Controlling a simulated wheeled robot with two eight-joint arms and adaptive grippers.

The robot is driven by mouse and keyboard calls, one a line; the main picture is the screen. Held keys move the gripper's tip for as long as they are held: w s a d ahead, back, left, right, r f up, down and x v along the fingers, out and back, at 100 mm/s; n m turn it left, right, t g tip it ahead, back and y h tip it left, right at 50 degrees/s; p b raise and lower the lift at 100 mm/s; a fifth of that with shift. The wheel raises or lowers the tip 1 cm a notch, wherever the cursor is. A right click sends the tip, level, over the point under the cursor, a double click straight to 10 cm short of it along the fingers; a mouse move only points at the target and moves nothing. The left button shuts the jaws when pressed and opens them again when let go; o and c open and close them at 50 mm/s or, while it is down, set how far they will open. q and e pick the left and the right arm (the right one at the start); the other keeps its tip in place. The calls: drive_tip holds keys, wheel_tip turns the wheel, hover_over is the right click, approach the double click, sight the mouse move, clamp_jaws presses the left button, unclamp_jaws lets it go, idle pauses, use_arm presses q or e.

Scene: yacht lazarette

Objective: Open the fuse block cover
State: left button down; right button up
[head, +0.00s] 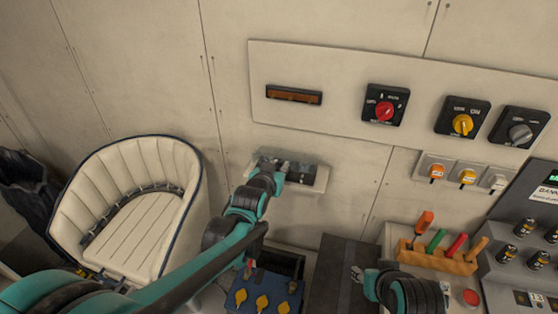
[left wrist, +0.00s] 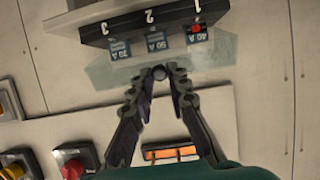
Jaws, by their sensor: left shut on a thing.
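The fuse block (head: 290,162) is a small dark unit on a cream plate on the wall, partly hidden by my left arm in the head view. My left gripper (left wrist: 160,73) is shut on the cover's edge. In the head view my left gripper (head: 272,170) is at the block. My right gripper (head: 358,274) is low at right, its fingers unclear.
A wall panel above holds an orange-windowed display (head: 294,95) and red (head: 384,108), yellow (head: 462,123) and grey (head: 520,132) rotary switches. A cream seat (head: 125,200) stands left. A wooden tool rack (head: 440,258) and a battery-like blue box (head: 262,293) are below.

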use_arm(q)
drive_tip(key=shift+w+d+r+g+y+p, duration=0.15)
drive_tip(key=shift+w+r+g+p, duration=0.1)
drive_tip(key=shift+r+g+p, duration=0.6)
drive_tip(key=shift+w+a+r+g+y+p, duration=0.2)
drive_tip(key=shift+r+g+p, duration=0.3)
drive_tip(key=shift+p, duration=0.5)
drive_tip(key=shift+w, duration=0.1)
